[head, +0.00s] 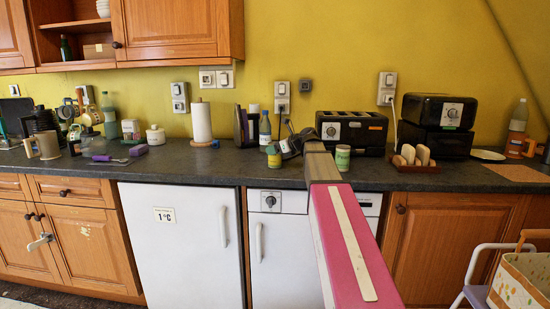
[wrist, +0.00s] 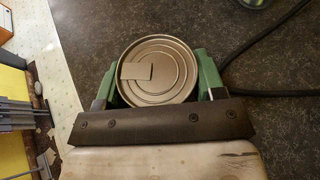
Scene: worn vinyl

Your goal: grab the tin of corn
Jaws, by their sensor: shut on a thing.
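The tin shows from above in the wrist view (wrist: 158,70), with a bare ridged metal lid and a pull tab. My gripper (wrist: 158,82) is shut on it, with one green finger on each side. The tin stands upright over the dark worktop; I cannot tell whether it touches the surface. In the head view, a small green and yellow tin (head: 274,160) is at the end of my arm, beside my gripper (head: 280,149), and seems to be the held one. Its label is too small to read.
A pale green tin (head: 342,158) stands right of my arm, before a black toaster (head: 351,132). A toast rack (head: 414,160) is farther right. The worktop (head: 235,170) left of the tin is clear.

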